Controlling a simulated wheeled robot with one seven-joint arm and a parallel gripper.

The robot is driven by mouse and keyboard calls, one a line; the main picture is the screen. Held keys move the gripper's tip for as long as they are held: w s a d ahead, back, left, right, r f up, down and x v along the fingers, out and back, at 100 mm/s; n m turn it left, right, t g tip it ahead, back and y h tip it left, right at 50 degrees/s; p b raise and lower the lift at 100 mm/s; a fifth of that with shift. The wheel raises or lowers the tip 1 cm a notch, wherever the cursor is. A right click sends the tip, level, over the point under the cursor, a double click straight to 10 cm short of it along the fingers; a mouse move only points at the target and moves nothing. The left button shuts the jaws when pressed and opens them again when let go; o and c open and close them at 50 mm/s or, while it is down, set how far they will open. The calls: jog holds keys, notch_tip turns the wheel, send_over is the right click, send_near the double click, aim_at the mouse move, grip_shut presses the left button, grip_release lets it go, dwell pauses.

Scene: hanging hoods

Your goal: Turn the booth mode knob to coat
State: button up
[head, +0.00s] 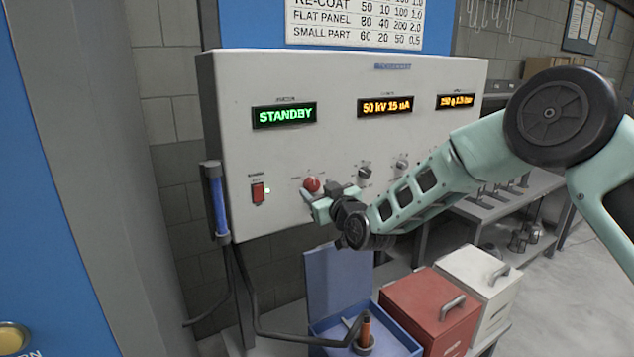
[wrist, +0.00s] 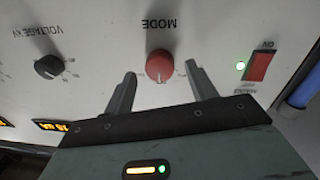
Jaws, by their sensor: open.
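The red mode knob (head: 312,184) is on the lower left of the light grey control panel (head: 330,80). In the wrist view, which sees the panel upside down, the red knob (wrist: 160,66) sits under the word MODE. A pale pointer mark shows on its edge nearest my gripper; the position labels are too small to read. My gripper (head: 318,200) is at the panel in the head view. In the wrist view its fingers (wrist: 160,82) are open, one to each side of the knob, with gaps and no visible contact. The green display (head: 284,115) reads STANDBY.
A red switch (head: 258,192) with a lit green lamp is left of the knob. Black knobs (head: 365,172) sit to its right. A blue-handled tool (head: 217,200) hangs at the panel's left edge. Blue, red (head: 432,308) and white boxes stand below.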

jog(key=shift+x, duration=0.75)
jog(key=c, duration=1)
